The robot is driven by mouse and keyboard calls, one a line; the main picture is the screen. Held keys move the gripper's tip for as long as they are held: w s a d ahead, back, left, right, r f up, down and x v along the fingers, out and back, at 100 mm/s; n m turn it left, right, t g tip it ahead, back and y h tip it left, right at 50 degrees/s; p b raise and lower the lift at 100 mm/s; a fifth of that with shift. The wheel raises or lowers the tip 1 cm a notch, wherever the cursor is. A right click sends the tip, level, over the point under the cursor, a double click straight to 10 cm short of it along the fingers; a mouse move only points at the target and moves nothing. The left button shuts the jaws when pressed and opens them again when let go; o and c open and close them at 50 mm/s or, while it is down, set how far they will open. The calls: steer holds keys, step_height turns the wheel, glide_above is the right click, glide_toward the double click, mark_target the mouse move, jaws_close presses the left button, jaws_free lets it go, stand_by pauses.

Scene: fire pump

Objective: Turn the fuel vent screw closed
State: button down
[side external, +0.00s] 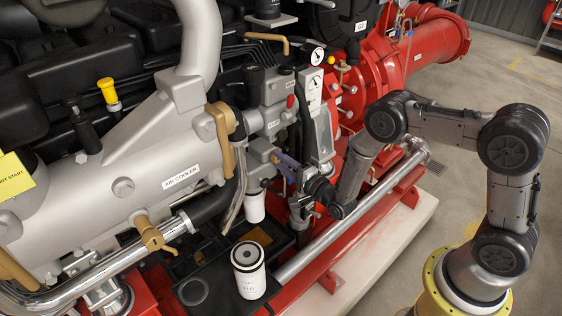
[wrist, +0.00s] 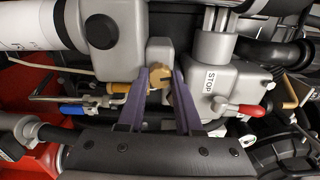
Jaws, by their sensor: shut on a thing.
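The fuel vent screw (wrist: 160,75) is a brass-coloured knob with a dark slot, set in a grey block on the engine, seen in the upper middle of the wrist view. My gripper (wrist: 160,80) has two purple fingers, one on each side of the screw, and is shut on it. In the side external view my gripper (side external: 279,158) reaches in from the right against the grey housing. The screw itself is hidden or too small to make out there.
A red-tipped lever (wrist: 240,108) is by the STOP label (wrist: 210,80), right of the fingers. A blue-handled valve (wrist: 72,110) is to the left. Open floor is at right.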

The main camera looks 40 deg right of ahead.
steer(key=shift+s+m, duration=0.1)
steer(key=shift+m, duration=1.1)
steer(key=shift+f, duration=0.1)
steer(key=c, duration=0.6)
jaws_free()
steer(key=s, duration=1.3)
steer(key=shift+s, duration=0.4)
